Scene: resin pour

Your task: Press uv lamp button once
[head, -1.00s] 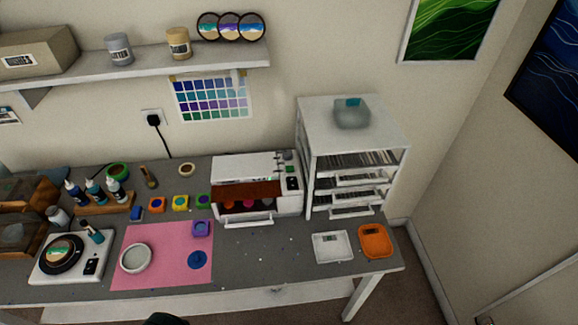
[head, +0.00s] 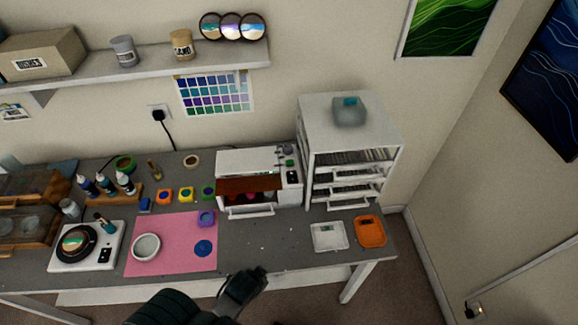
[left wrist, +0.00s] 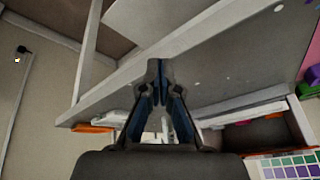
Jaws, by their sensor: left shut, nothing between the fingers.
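The UV lamp appears to be the white box (head: 243,160) at the back of the table, with a reddish-brown front panel (head: 250,184) and red and dark items behind it. Its right-hand control strip (head: 291,176) carries small dark and green details, too small to tell which is the button. My left gripper (head: 262,273) is shut and empty, in front of the table's front edge and below the lamp in the picture, well apart from it. In the left wrist view its closed fingertips (left wrist: 156,66) show against the grey table. My right gripper is not seen.
A white drawer rack (head: 307,185) stands right of the lamp. A white scale (head: 329,236) and an orange tray (head: 370,231) lie in front of the rack. A pink mat (head: 180,258) with a white ring (head: 146,247) lies left. Bare tabletop lies before the lamp.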

